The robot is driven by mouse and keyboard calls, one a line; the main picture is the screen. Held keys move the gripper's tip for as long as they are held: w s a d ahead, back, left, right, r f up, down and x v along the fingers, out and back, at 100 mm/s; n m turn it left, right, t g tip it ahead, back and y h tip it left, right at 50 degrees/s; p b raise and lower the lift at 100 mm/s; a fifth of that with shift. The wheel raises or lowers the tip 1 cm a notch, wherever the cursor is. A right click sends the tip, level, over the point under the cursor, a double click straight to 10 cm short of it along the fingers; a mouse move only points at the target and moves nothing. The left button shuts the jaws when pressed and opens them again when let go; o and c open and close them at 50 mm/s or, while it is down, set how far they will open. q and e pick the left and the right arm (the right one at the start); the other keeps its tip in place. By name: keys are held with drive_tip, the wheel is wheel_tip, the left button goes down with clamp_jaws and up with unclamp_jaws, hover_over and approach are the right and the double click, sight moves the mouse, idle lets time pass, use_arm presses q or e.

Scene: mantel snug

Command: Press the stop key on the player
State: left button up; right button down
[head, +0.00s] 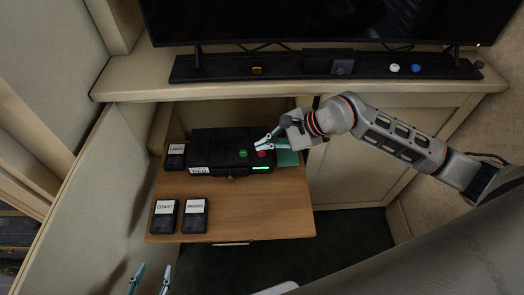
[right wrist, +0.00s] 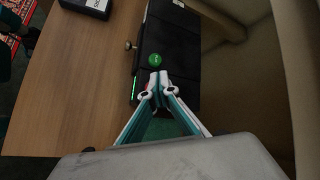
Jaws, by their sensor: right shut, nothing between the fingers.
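The black player (head: 222,147) sits on the wooden pull-out shelf. Its top has a green key (head: 243,153) and, to the right, a red key (head: 263,153); their lettering is too small to read. A green light strip glows on its front. My right gripper (head: 257,145) is shut and empty, its tips over the player close to the red key; I cannot tell if they touch it. In the right wrist view the closed tips (right wrist: 157,80) hide most of the red key, and the green key (right wrist: 155,62) lies just beyond. My left gripper (head: 151,280) is open at the bottom left.
Labelled cartridges COAST (head: 164,219), WOODS (head: 194,216) and LAKES (head: 175,156) lie on the shelf (head: 245,213). A green pad (head: 288,158) lies right of the player. The mantel ledge (head: 130,78) with a television overhangs behind.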

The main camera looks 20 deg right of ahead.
sight(264, 153)
wheel_tip(264, 153, up, 2)
drive_tip(key=shift+p, duration=0.55)
drive_tip(key=shift+r+p, duration=1)
drive_tip(key=shift+r, duration=0.6)
use_arm(q)
drive_tip(key=shift+t, duration=0.4)
drive_tip(key=r, duration=0.1)
drive_tip(key=w+r, duration=0.1)
drive_tip(key=r, duration=0.1)
drive_tip(key=w+r, duration=0.1)
drive_tip(key=r, duration=0.1)
use_arm(e)
drive_tip(key=shift+f, duration=0.1)
use_arm(q)
drive_tip(key=shift+f, duration=0.1)
